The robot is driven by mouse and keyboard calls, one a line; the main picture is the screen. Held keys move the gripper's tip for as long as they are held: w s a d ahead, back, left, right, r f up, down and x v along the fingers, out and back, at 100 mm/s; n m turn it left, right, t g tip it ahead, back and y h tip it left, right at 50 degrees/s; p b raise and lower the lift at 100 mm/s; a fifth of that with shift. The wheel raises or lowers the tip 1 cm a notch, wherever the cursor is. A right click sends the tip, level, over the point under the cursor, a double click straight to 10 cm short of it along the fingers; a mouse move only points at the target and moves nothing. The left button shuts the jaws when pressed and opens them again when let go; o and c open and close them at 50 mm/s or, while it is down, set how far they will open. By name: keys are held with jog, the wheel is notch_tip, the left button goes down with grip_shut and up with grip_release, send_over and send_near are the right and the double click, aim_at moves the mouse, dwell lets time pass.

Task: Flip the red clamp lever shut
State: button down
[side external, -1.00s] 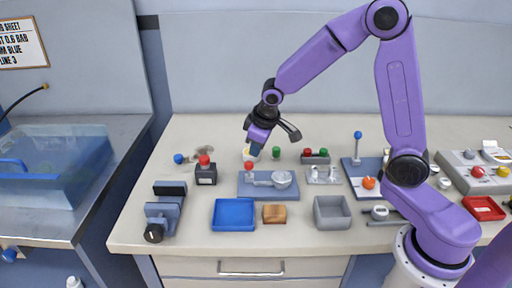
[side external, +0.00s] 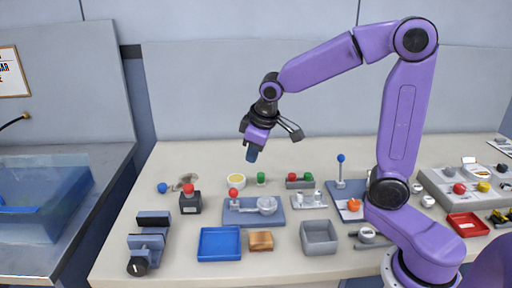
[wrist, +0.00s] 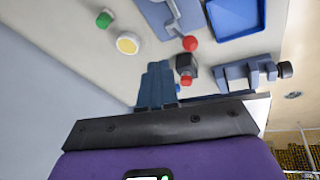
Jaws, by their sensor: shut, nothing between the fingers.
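The clamp is a grey lever with a red ball knob (side external: 233,193) on a blue-grey plate (side external: 240,220), left of the middle of the bench. The knob is at the left end of the lever; a round grey part (side external: 267,205) is at the right. In the wrist view the red knob (wrist: 190,43) shows at the end of the grey lever, right of the fingers. My gripper (side external: 251,157) is shut and empty, pointing down above and behind the plate, clear of the lever. Its closed fingers also show in the wrist view (wrist: 157,68).
A black box with a red button (side external: 190,203) stands left of the plate. A yellow-topped cup (side external: 236,181) and green knob (side external: 261,178) stand behind it. A blue tray (side external: 220,243), wooden block (side external: 261,241) and grey bin (side external: 319,237) are in front. An upright blue-knobbed lever (side external: 340,170) stands right.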

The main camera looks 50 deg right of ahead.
jog(key=shift+s+a+r, duration=0.25)
jog(key=shift+s+r, duration=0.25)
jog(key=shift+r, duration=0.2)
jog(key=shift+s+a+r, duration=0.2)
jog(key=shift+s+r, duration=0.3)
jog(key=shift+r, duration=0.15)
jog(key=s+a+f+n+g, duration=0.1)
jog(key=s+f+n+g, duration=0.1)
jog(key=s, duration=1.1)
jog(key=s+a+f+n+g+y, duration=0.1)
jog(key=s+f+n, duration=0.3)
jog(key=s, duration=0.9)
jog(key=shift+f+n+g, duration=0.35)
jog(key=shift+n+g, duration=0.05)
jog(key=shift+n, duration=0.4)
